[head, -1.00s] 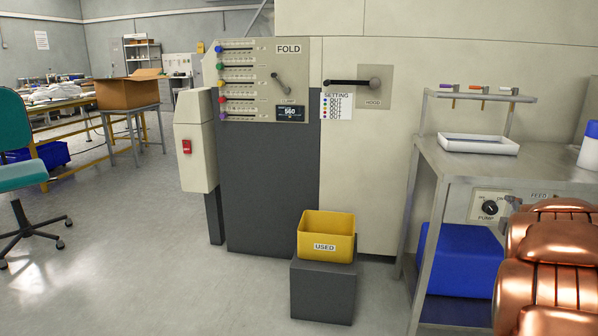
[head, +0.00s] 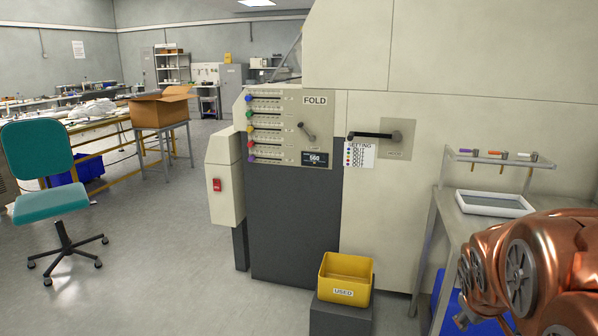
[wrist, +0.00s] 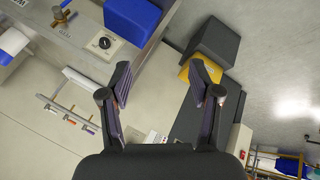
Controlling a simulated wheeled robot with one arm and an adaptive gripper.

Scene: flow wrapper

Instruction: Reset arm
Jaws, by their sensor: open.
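My arm shows as copper-coloured links at the lower right of the head view; the gripper itself is outside that view. In the wrist view my gripper (wrist: 162,90) has its two dark fingers spread wide apart, with nothing between them but the cream machine side and floor beyond. The wrist picture is turned, so the machine and bench appear tilted. The fingers touch nothing that I can see.
The machine's FOLD panel (head: 288,125) has coloured knobs. A HOOD handle (head: 375,135) is right of it. A yellow USED bin (head: 344,279) stands on a dark block (head: 340,318). A metal bench with a white tray (head: 494,204) is near my arm. Open floor lies left, by a teal chair (head: 40,175).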

